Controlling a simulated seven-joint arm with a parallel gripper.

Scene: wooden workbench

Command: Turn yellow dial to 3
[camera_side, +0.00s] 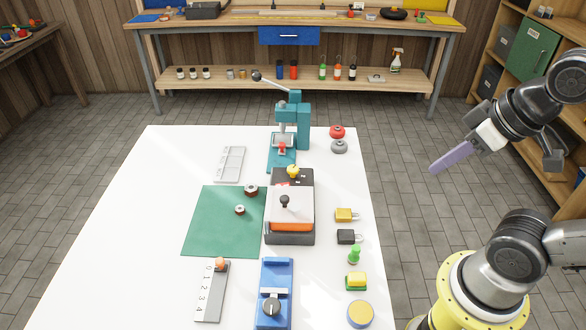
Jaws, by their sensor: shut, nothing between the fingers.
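A small yellow knob (293,171), which looks like the yellow dial, sits on the black panel (279,179) at the back of a grey and orange machine (291,209). Small red marks show on the panel near it. They are too small to read, and I cannot tell which number the knob points to. My gripper (434,168) is shut and empty, with long purple fingers. It is raised at the right, beyond the table's right edge, well apart from the knob.
A teal press (293,125) stands behind the machine. A numbered slider (211,294) and a blue device (276,277) are at the front. A green mat (224,222) lies left, and the table's left side is clear.

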